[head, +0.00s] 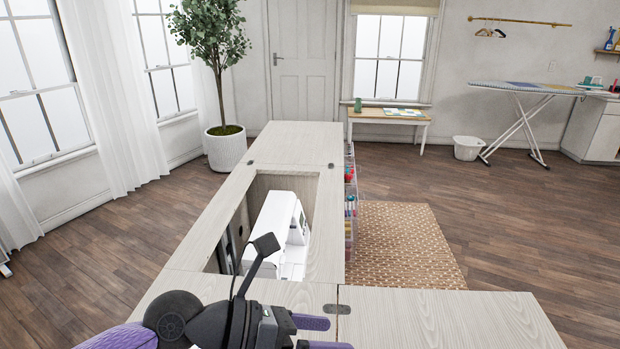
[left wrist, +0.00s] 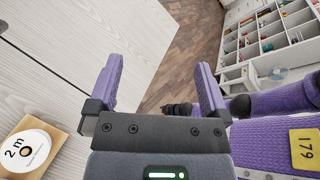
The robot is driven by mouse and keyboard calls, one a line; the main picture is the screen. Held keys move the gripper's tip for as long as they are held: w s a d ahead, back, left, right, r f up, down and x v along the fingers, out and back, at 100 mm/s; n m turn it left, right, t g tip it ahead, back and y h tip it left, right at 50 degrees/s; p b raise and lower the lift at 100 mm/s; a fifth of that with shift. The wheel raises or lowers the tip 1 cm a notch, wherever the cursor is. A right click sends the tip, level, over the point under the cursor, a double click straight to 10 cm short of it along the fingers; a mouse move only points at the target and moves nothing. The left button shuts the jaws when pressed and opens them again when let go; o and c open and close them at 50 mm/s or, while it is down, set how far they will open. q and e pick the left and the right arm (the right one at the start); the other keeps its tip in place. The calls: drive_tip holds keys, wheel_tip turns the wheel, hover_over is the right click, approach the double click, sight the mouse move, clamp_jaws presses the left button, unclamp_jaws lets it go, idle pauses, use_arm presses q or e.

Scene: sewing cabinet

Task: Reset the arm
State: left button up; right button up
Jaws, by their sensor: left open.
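My left gripper (head: 338,335) is at the bottom of the head view, above the near part of the pale wood sewing cabinet (head: 440,318). Its two purple fingers are apart, and nothing shows between them. In the left wrist view the left gripper (left wrist: 160,62) is open and empty, with the pale cabinet top (left wrist: 60,60) to its left and wooden floor beyond. The right gripper cannot be made out; purple and black parts of my own body show at the right of the left wrist view.
A white sewing machine (head: 272,225) sits in the cabinet's opening, partly behind my arm. A white round label marked "2 m" (left wrist: 27,151) lies on a tan piece. Clear drawers (head: 350,215) line the cabinet's right side. Floor on the right is clear around a woven rug (head: 405,240).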

use_arm(q)
wheel_tip(320, 180, up, 6)
drive_tip(key=d+n+t+h, duration=0.2)
drive_tip(key=n+t+h, duration=0.2)
drive_tip(key=n+t, duration=0.3)
drive_tip(key=w+a+n+t+y, duration=0.3)
drive_tip(key=a+n+t+y, duration=0.35)
drive_tip(key=n, duration=0.75)
drive_tip(key=s+a+f+n+y, duration=0.1)
drive_tip(key=a+f+n+y, duration=0.7)
drive_tip(key=f+n+y, duration=0.6)
drive_tip(key=s+a+f+n+g+h, duration=0.1)
drive_tip(key=s+f+n+g, duration=0.35)
drive_tip(key=s+g, duration=0.4)
drive_tip(key=s+a+f+n+g+h, duration=0.15)
drive_tip(key=s+f+n+g, duration=0.35)
drive_tip(key=s, duration=0.6)
wheel_tip(320, 180, down, 19)
drive_tip(key=s+m+g, duration=0.1)
drive_tip(key=s, duration=0.1)
drive_tip(key=s+a+f+g, duration=0.1)
drive_tip(key=s+a+f, duration=0.2)
drive_tip(key=s+f, duration=0.7)
drive_tip(key=s, duration=0.4)
drive_tip(key=shift+m+y, duration=0.3)
drive_tip(key=shift+m, duration=0.05)
drive_tip(key=shift+w+g, duration=0.1)
drive_tip(key=shift+g, duration=0.2)
